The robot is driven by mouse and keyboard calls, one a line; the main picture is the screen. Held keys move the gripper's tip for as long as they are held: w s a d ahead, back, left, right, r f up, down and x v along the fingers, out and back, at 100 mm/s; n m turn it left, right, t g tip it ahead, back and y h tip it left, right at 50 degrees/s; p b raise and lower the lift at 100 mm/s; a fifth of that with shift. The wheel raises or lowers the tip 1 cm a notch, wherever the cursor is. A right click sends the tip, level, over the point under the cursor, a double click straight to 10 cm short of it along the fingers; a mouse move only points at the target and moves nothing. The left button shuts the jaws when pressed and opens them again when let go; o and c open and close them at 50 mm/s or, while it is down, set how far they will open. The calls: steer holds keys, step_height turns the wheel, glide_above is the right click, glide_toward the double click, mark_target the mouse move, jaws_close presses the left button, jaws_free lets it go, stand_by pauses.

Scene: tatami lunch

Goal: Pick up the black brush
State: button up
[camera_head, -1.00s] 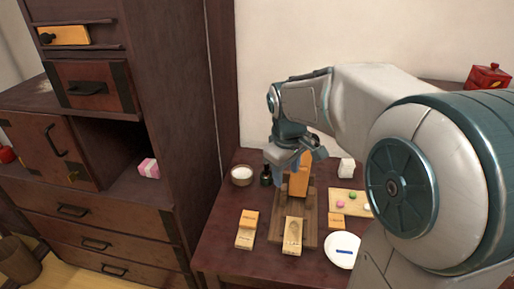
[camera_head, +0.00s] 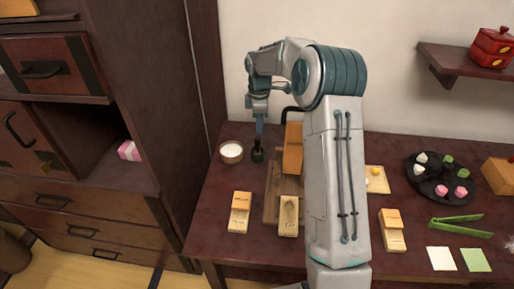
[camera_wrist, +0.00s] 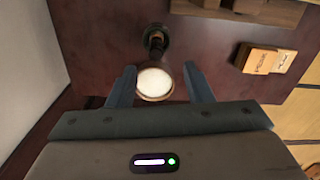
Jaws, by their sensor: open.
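A small dark upright object, seemingly the black brush (camera_head: 257,152), stands on the table beside the white-filled bowl (camera_head: 231,152). In the wrist view the brush (camera_wrist: 156,42) shows as a dark round shape just beyond my fingertips. My gripper (camera_head: 260,126) points down close above the brush in the head view. In the wrist view my gripper (camera_wrist: 158,76) is open and empty, with the bowl (camera_wrist: 154,84) seen between its fingers. Whether a finger touches the brush cannot be told.
A wooden tray (camera_head: 271,205) with an orange block (camera_head: 292,150) stands right of the brush. Wooden blocks (camera_head: 240,212) lie at the front. A dark cabinet (camera_head: 150,90) rises on the left. A black plate with sweets (camera_head: 425,190) and green tongs (camera_head: 455,221) are at right.

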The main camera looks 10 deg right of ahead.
mark_target(257, 138)
step_height(257, 138, down, 5)
steer(key=shift+f, duration=0.1)
steer(key=shift+w+a+f+p, duration=0.1)
steer(key=shift+w+f+p, duration=0.05)
steer(key=shift+f, duration=0.7)
steer(key=shift+w+a+f+p, duration=0.1)
steer(key=shift+f+p, duration=0.05)
steer(key=shift+f, duration=0.75)
steer(key=shift+w+a+f+p, duration=0.1)
steer(key=shift+w+f+p, duration=0.05)
steer(key=shift+f, duration=0.7)
jaws_close()
